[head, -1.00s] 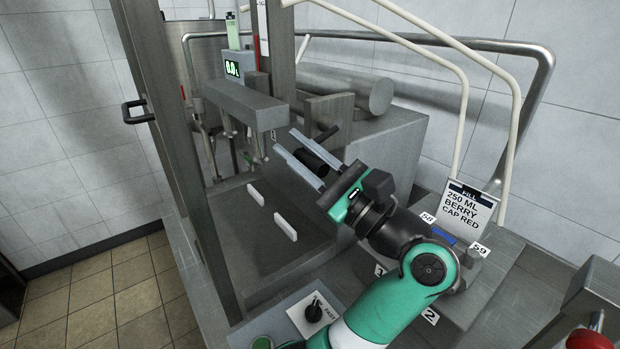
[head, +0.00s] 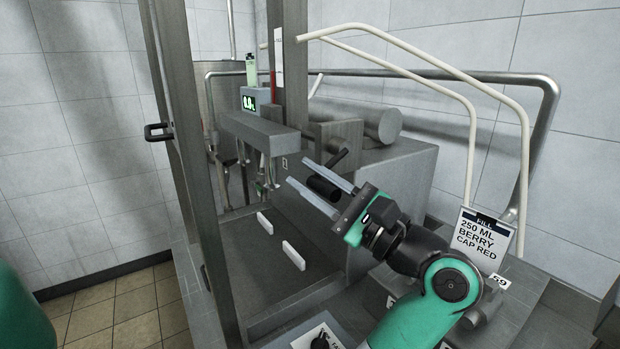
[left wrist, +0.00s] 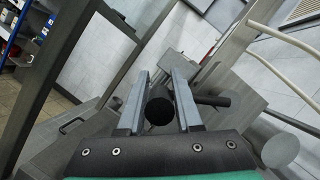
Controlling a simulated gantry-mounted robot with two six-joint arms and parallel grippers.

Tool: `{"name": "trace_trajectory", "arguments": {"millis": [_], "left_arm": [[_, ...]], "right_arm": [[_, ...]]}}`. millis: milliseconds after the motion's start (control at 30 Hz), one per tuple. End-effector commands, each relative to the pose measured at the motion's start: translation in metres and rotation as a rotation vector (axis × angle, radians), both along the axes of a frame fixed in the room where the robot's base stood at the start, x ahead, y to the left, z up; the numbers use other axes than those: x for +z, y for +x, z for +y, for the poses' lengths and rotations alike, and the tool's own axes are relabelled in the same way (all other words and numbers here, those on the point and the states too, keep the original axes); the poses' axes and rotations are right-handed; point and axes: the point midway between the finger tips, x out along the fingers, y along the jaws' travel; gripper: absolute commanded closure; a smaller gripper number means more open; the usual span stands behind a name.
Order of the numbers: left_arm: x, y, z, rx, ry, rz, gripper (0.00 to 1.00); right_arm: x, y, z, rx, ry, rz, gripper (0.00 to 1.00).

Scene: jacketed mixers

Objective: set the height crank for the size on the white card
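The white card (head: 483,238) stands upright at the right of the head view and reads "FILL 250 ML BERRY CAP RED". The black crank handle (head: 322,188) sticks out near the grey block beside the filler head; its round end (left wrist: 160,112) faces the left wrist camera. My left gripper (head: 298,172) is open, with one finger on each side of the handle. In the left wrist view, the handle end lies between the fingers (left wrist: 160,80); I cannot tell whether either finger touches it. My right gripper is out of view.
A small green-digit display (head: 248,102) sits above the grey nozzle bar (head: 258,132). Two white blocks (head: 293,255) lie on the bed below. Cream bent tubes (head: 440,68) arch behind my left arm. A "59" tag (head: 500,282) sits by the card.

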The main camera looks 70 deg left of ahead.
Motion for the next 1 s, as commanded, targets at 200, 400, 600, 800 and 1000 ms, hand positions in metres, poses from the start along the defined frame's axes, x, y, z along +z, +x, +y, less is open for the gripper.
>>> {"name": "trace_trajectory", "arguments": {"millis": [200,400,600,800,1000], "left_arm": [[0.0,0.0,0.0,-0.001,0.0,0.001,0.43],[0.001,0.001,-0.001,-0.001,0.001,0.001,0.43],[-0.004,0.015,-0.022,-0.005,0.0,0.004,0.43],[-0.018,0.042,-0.061,-0.005,0.0,0.005,0.43],[-0.029,0.058,-0.087,-0.001,0.0,0.003,0.43]], "right_arm": [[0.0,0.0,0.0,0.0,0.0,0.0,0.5],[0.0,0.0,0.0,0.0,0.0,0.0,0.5],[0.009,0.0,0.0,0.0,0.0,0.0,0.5],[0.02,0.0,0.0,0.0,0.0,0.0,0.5],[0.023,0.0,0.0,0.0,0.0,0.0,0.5]]}}
